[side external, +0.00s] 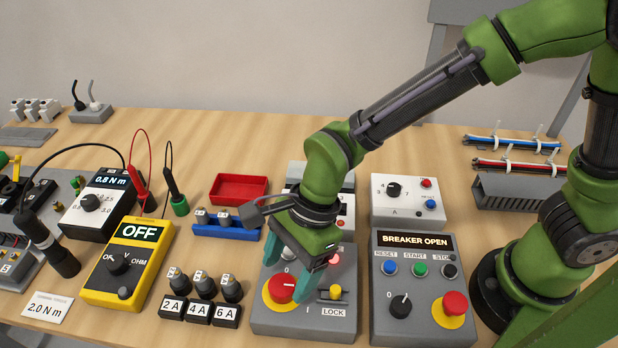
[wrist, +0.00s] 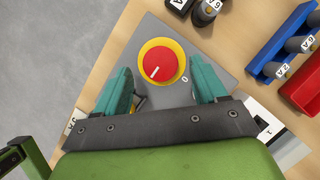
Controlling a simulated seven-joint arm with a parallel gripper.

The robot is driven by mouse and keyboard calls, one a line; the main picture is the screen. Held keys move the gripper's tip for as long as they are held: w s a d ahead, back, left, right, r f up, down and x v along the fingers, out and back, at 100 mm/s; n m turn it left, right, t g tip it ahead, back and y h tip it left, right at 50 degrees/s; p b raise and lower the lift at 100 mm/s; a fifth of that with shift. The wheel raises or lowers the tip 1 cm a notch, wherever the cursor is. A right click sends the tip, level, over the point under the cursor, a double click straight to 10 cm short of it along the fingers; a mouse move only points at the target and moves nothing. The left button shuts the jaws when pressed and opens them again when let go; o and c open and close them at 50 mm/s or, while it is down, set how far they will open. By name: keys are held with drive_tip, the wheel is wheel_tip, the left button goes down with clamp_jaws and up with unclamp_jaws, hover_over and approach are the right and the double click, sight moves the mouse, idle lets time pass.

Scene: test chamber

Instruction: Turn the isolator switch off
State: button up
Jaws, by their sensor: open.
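The isolator switch is a red round knob (side external: 281,288) on a yellow disc, on top of a grey box (side external: 270,324). In the side view its white mark points to the right, with "0" behind the knob and "I" at its front right. The wrist view shows the knob (wrist: 158,65) whole, its mark pointing lower left and "0" at lower right. My gripper (side external: 287,272) is open over the box. In the wrist view its teal fingers (wrist: 159,70) stand apart on either side of the knob, with visible gaps. I cannot tell their exact height.
The "BREAKER OPEN" panel (side external: 418,310) is on the right. Fuse holders (side external: 200,300) and a yellow meter (side external: 128,265) are on the left. Red (side external: 239,188) and blue (side external: 225,226) trays lie behind.

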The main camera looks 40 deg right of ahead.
sight(282, 288)
drive_tip(key=shift+x, duration=1.1)
drive_tip(key=c, duration=1.1)
drive_tip(key=shift+o, duration=0.2)
